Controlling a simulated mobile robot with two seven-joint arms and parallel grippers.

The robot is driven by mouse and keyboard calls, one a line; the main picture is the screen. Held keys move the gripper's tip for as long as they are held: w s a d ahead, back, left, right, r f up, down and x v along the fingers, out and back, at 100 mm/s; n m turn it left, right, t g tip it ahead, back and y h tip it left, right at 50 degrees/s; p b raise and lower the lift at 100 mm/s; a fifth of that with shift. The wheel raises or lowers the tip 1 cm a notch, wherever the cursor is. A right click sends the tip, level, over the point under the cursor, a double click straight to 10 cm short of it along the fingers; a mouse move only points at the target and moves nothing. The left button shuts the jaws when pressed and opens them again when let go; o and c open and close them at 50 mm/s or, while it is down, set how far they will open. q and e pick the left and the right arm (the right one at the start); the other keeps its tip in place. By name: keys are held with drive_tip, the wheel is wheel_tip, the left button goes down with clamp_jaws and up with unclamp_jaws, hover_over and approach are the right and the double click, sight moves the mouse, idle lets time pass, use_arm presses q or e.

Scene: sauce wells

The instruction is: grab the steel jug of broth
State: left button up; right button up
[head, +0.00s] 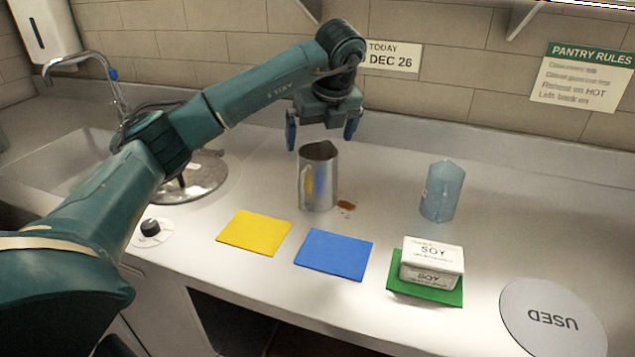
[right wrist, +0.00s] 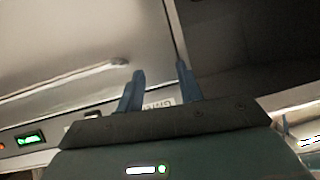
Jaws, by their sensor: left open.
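The steel jug (head: 319,178) stands upright on the counter, left of centre in the head view, its open mouth facing up. My left gripper (head: 321,138) is open above the jug, pointing down with one blue finger to either side of its rim. The jug is not held. My right gripper (right wrist: 160,85) shows only in the right wrist view, its two blue fingers apart with nothing seen between them.
Yellow (head: 254,232), blue (head: 333,254) and green (head: 424,290) mats lie in front. A white SOY tub (head: 431,262) sits on the green one. A blue translucent container (head: 442,191) stands right of the jug. A brown spill (head: 346,206) lies beside the jug. A USED disc (head: 552,322) is at right.

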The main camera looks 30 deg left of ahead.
sight(319, 159)
use_arm(q)
drive_tip(key=x, duration=0.2)
drive_tip(key=p+x, duration=0.1)
drive_tip(key=x, duration=0.4)
drive_tip(key=shift+d+f, duration=0.2)
drive_tip(key=shift+f, duration=0.3)
drive_tip(key=shift+w+r, duration=0.1)
drive_tip(key=c, duration=1.8)
